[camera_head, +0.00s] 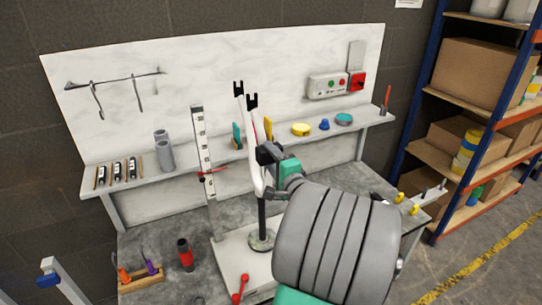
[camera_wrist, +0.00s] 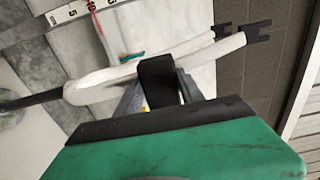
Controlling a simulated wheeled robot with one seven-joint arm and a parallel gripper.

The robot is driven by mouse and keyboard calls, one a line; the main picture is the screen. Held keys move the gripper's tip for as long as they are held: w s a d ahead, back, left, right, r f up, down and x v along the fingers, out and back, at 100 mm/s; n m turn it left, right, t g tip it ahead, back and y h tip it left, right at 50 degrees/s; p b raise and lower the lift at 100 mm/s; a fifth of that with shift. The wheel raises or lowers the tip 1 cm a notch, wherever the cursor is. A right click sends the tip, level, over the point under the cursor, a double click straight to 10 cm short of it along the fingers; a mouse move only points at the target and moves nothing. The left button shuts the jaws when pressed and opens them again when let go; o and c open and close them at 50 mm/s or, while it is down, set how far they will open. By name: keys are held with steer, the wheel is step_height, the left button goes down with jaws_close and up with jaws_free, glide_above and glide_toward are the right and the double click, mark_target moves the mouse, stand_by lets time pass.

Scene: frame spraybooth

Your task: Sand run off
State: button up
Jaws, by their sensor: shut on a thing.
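A white bicycle fork (camera_head: 256,172) with black forked tips stands upright on a dark post with a round base (camera_head: 262,241). In the wrist view the fork (camera_wrist: 105,82) runs across the picture, its black tips at the right. My gripper (camera_head: 268,155) is beside the fork at mid-height. In the wrist view my gripper (camera_wrist: 160,84) is shut on a black block (camera_wrist: 157,72) close against the fork's legs. I cannot tell whether the block touches the fork. No paint run can be made out. My arm hides part of the bench.
The grey bench (camera_head: 150,240) carries a red-and-black bottle (camera_head: 185,254), a wooden tool rack (camera_head: 141,278) and a red-handled tool (camera_head: 240,289). A shelf (camera_head: 185,171) behind holds rolls and tubes. An upright ruler (camera_head: 204,155) stands left of the fork. Storage racks (camera_head: 428,155) stand right.

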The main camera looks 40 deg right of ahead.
steer(key=shift+a+f+b, duration=0.1)
steer(key=shift+f+b, duration=4.7)
steer(key=shift+f, duration=0.75)
steer(key=shift+s+r, duration=0.1)
glide_toward(266, 180)
steer(key=shift+w+r+b, duration=0.15)
steer(key=shift+w+b, duration=0.15)
steer(key=shift+b, duration=0.15)
steer(key=shift+s, duration=0.1)
steer(key=shift+v, duration=1.35)
steer(key=shift+s, duration=0.1)
